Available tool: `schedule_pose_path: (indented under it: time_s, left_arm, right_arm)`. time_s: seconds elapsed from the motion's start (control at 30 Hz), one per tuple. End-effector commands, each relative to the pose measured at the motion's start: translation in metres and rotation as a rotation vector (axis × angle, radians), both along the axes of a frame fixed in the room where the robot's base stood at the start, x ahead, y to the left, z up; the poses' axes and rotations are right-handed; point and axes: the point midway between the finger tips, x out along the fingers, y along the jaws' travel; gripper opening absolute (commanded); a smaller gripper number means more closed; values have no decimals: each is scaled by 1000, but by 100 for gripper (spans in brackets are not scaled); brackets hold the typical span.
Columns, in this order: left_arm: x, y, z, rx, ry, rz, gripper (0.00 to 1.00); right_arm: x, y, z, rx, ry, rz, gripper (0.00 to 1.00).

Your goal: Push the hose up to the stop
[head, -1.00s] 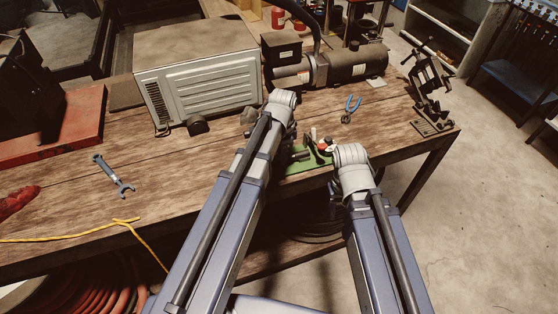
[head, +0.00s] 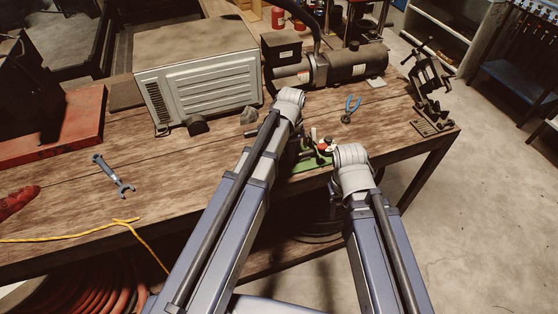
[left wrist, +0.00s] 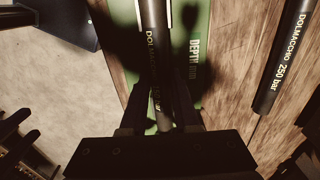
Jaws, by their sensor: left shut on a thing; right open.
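In the left wrist view a black hose (left wrist: 153,28) with yellow "DOLMACCHIO" lettering runs up the picture over a green base (left wrist: 195,60) marked "DEPTH". My left gripper (left wrist: 161,90) is shut on this hose; its tips are in shadow. In the head view the green base (head: 308,165) sits near the table's front edge, with a small red and white part (head: 325,146) on it. My left forearm hides the left fingers and most of the hose there. My right wrist is beside the base's right end, and its fingers are hidden. The hose's far end and the stop cannot be made out.
A second black hose (left wrist: 284,58), marked "250 bar", lies on the bench beside the base. Blue pliers (head: 349,109), a wrench (head: 113,176) and a clamp stand (head: 431,90) are around. A grey metal box (head: 200,80) and a motor (head: 350,64) stand behind.

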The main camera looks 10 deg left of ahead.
Motion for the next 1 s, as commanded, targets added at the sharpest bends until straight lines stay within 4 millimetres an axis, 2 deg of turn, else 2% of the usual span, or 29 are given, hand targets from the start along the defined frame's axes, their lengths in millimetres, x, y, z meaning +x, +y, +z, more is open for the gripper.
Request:
schedule_pose_path:
  time_s: [0.4, 0.87, 0.9, 1.0]
  left_arm:
    - [6, -9, 0, 1, -1, -1, 0]
    - [6, -9, 0, 0, 0, 0, 0]
    - [6, -9, 0, 0, 0, 0, 31]
    - [6, -9, 0, 0, 0, 0, 42]
  right_arm:
    - [0, 0, 0, 0, 0, 0, 50]
    - [0, 0, 0, 0, 0, 0, 50]
    - [0, 0, 0, 0, 0, 0, 50]
    - [0, 0, 0, 0, 0, 0, 50]
